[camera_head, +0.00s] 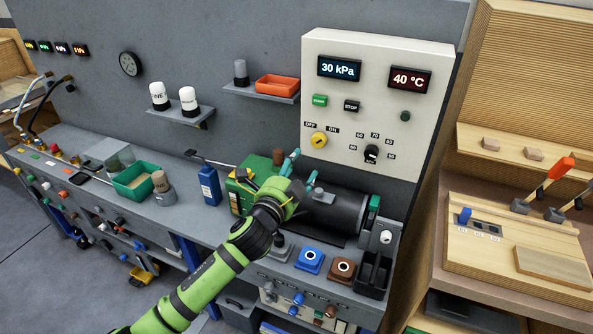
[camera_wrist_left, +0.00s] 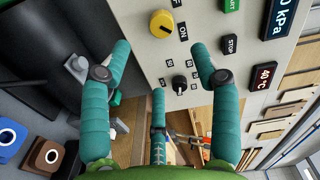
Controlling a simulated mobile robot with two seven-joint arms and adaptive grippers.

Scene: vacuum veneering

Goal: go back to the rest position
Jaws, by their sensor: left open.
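My left arm comes in from the lower left in the head view, and its gripper (camera_head: 295,172) is in front of the control box (camera_head: 420,130). In the left wrist view the gripper (camera_wrist_left: 163,75) has its teal fingers spread apart with nothing between them. The yellow OFF/ON knob (camera_head: 319,139) and the black rotary dial (camera_head: 371,153) are on the box face. They also show in the left wrist view as the yellow knob (camera_wrist_left: 162,24) and the black dial (camera_wrist_left: 179,85), beyond the fingers and apart from them. The displays read 30 kPa and 40 °C. My right gripper is not in view.
A dark cylinder (camera_head: 345,210) lies beneath the box, close to my gripper. Blue (camera_head: 310,260) and brown (camera_head: 342,269) button boxes stand on the bench front. A blue bottle (camera_head: 209,186) and a green bin (camera_head: 137,181) are to the left. A wooden bench (camera_head: 460,270) is at right.

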